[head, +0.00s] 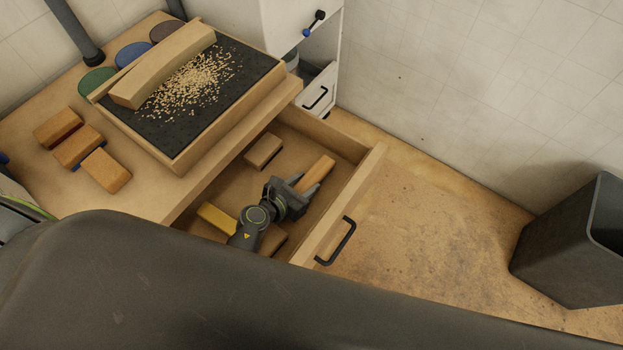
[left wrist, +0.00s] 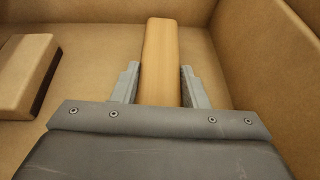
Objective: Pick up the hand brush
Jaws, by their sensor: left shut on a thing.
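The hand brush (head: 318,172) shows as a light wooden handle in the open drawer, near its front right side. It also shows in the left wrist view (left wrist: 160,60), standing out past the fingertips. My left gripper (head: 305,185) reaches down into the drawer with a finger on each side of the handle, and it is shut on it. In the left wrist view my left gripper (left wrist: 160,85) hides the lower part of the brush, so its bristles do not show. My right gripper is not in view.
The drawer (head: 340,205) is pulled out from the workbench (head: 45,185). It also holds a brown block (head: 263,150) and a yellow block (head: 217,219). Above, a dark-topped board (head: 205,120) carries shavings and a curved wooden piece (head: 165,65). A dark bin (head: 565,250) stands right.

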